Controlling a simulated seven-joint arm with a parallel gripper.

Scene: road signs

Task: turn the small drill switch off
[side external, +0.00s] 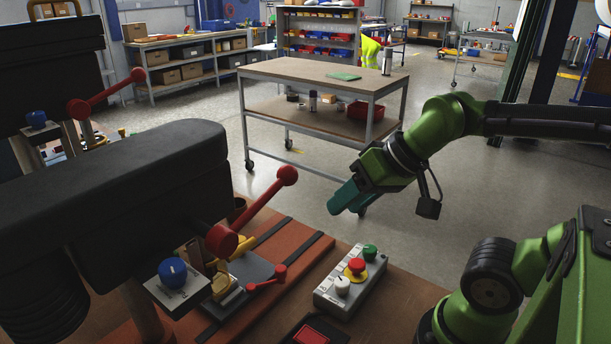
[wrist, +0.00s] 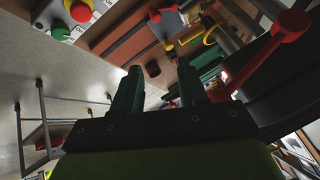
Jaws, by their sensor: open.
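A black drill press stands at the left with a blue rotary switch (side external: 172,272) on a small white plate at its front. A second blue knob (side external: 37,120) sits on another black machine behind it at the far left. I cannot tell by size alone which one is the small drill's. The position marks on both are too small to read. My gripper (side external: 345,205), with teal fingers, is in the air to the right of the near drill, well apart from both knobs. In the wrist view its fingers (wrist: 158,66) are spread with nothing between them.
Red-balled levers (side external: 287,176) stick out from the drill. A wheeled workbench (side external: 315,72) stands behind. The air around my gripper is clear.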

